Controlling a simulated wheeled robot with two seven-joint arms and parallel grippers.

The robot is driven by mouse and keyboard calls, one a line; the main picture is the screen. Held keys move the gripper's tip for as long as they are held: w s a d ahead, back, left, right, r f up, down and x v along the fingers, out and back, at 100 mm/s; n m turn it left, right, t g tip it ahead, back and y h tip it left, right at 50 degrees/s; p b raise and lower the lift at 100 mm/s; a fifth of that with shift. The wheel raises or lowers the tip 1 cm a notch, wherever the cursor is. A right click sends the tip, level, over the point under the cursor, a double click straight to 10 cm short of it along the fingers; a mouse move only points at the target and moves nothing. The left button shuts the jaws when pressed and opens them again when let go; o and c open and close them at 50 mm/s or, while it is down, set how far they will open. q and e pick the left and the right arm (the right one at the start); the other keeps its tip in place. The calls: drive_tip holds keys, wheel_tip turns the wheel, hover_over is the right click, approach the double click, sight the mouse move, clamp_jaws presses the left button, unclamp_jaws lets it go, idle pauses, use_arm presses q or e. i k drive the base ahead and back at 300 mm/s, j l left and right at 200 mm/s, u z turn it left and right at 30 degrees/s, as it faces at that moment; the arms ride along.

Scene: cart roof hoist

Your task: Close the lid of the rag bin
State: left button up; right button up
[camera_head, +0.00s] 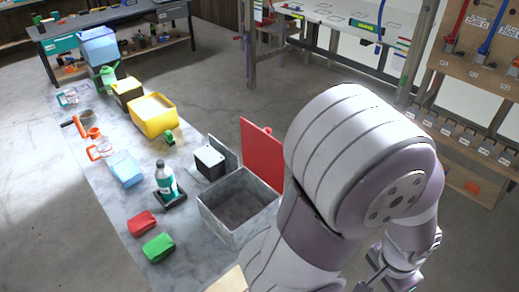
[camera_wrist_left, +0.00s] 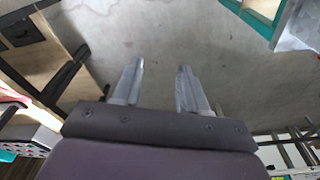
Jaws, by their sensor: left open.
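The grey, open-topped bin (camera_head: 205,207) stands on the workbench in the head view. Its red lid (camera_head: 262,152) stands upright at the back edge, so the bin is open, and its inside looks empty. My right arm covers the bin's right side. My right gripper (camera_head: 385,272) is partly in view at the lower right, away from the lid; its fingers are too hidden to read. My left gripper (camera_wrist_left: 160,85) shows in the left wrist view, fingers apart and empty, with bare floor beyond.
A red cloth (camera_head: 142,222) and a green cloth (camera_head: 158,247) lie left of the bin. A bottle (camera_head: 165,178) on a dark tray and a small white-and-black box (camera_head: 210,162) stand beside it. A yellow bin (camera_head: 153,116) is farther back. Floor right of the bench looks clear.

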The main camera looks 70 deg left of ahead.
sight(263, 154)
drive_tip(key=i+j+u, duration=0.1)
drive_tip(key=u, duration=0.35)
drive_tip(key=i+u, duration=0.3)
drive_tip(key=u, duration=0.15)
drive_tip(key=i+u, duration=0.25)
drive_tip(key=u, duration=0.2)
drive_tip(key=i+l+u, duration=0.1)
drive_tip(key=u, duration=0.3)
drive_tip(key=i+l+u, duration=0.2)
drive_tip(key=u, duration=0.25)
drive_tip(key=i+l+u, duration=0.2)
drive_tip(key=u, duration=0.25)
drive_tip(key=i+l+u, duration=0.1)
drive_tip(key=l+u, duration=0.35)
drive_tip(key=i+l+u, duration=0.15)
drive_tip(key=u, duration=0.2)
drive_tip(key=i+l+u, duration=0.2)
drive_tip(key=u, duration=0.15)
drive_tip(key=i+l+u, duration=0.3)
drive_tip(key=k+l+u, duration=0.1)
drive_tip(key=l, duration=0.2)
